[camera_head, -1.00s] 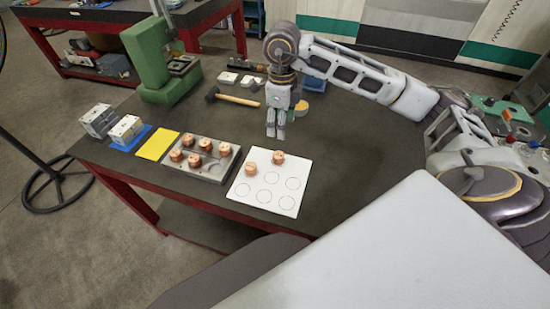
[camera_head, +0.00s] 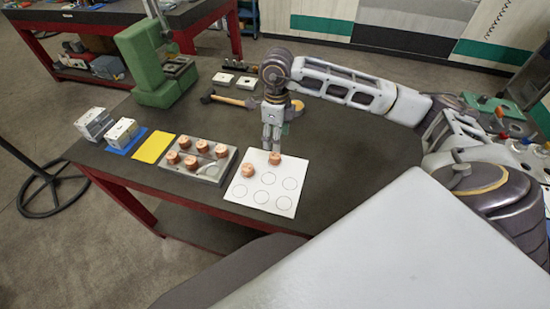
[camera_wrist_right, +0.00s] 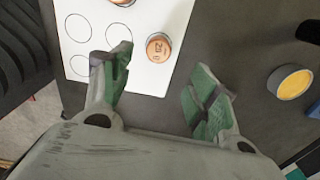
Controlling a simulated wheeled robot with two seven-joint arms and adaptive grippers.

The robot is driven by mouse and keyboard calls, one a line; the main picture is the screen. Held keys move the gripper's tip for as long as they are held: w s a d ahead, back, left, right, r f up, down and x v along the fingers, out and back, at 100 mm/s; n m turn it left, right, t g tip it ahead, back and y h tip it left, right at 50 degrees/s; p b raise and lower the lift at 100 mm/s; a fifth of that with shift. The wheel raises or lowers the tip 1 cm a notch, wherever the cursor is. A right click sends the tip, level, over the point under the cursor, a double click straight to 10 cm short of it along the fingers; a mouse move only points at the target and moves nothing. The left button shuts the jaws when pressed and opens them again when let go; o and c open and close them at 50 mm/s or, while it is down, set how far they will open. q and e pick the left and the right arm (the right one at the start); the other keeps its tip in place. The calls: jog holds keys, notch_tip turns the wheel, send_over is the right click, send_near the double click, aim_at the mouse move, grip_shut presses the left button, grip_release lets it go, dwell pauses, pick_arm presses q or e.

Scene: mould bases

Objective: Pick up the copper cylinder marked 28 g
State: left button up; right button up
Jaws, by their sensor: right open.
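A copper cylinder (camera_head: 275,158) stands on the top right circle of the white sheet (camera_head: 285,203). In the right wrist view the same cylinder (camera_wrist_right: 158,47) shows a two-digit mark starting with 2; the second digit is too small to read surely. A second copper cylinder (camera_head: 249,169) stands on the sheet to its left. Several more copper cylinders (camera_head: 205,147) sit in the grey metal block (camera_head: 213,177); their marks are unreadable. My right gripper (camera_head: 271,146) is open and empty, pointing down just behind and above the sheet's cylinder. My left gripper is not in view.
A yellow pad (camera_head: 153,147) and metal blocks on a blue mat (camera_head: 128,148) lie to the left. A green press (camera_head: 150,65) and a hammer (camera_head: 235,100) are behind. A round yellow-topped object (camera_wrist_right: 294,83) is near the gripper. The dark table right of the sheet is clear.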

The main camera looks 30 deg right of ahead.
aim_at(275, 156)
jog(key=shift+f, duration=1.75)
jog(key=shift+a+f+p, duration=0.2)
jog(key=shift+f+p, duration=0.65)
jog(key=shift+f, duration=1.75)
grip_shut()
jog(key=shift+r, duration=0.2)
notch_tip(275, 156, up, 10)
jog(key=b, duration=0.1)
jog(key=shift+f+b, duration=0.15)
jog(key=shift+b, duration=0.15)
